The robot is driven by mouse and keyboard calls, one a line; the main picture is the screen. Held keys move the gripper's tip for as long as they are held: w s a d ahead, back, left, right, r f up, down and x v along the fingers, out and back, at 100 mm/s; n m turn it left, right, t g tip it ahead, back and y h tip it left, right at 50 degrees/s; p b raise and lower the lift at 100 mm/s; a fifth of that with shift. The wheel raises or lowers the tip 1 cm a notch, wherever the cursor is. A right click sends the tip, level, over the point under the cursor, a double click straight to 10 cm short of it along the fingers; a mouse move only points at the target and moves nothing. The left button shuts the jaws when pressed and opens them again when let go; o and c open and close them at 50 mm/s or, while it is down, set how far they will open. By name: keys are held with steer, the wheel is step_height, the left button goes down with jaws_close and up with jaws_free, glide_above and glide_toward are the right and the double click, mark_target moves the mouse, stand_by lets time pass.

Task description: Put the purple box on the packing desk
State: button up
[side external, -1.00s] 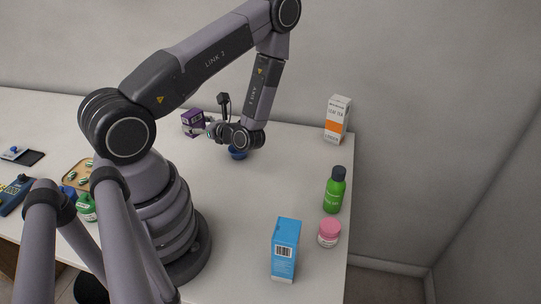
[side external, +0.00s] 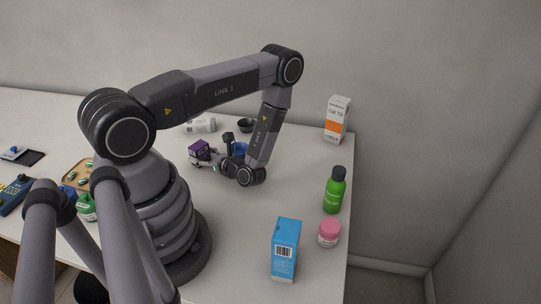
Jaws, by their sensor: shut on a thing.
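The purple box (side external: 201,151) is small, with a dark purple top and a paler band below. My gripper (side external: 212,163) is shut on it, seen from the side external view, with the wrist to the right of the box. The fingers are small and partly hidden by the box and wrist. I cannot tell how far the box is above the white counter (side external: 245,210). I cannot tell which part of the surface is the packing desk.
A white bottle (side external: 200,126) lies behind the box, with a dark bowl (side external: 246,125) and blue bowl (side external: 239,149) nearby. A tea carton (side external: 337,120), green bottle (side external: 335,190), pink jar (side external: 329,233) and blue box (side external: 285,249) stand at right. A tray (side external: 78,174) is at left.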

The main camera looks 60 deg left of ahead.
steer(key=o, duration=1.1)
steer(key=shift+f, duration=0.1)
steer(key=shift+o, duration=0.2)
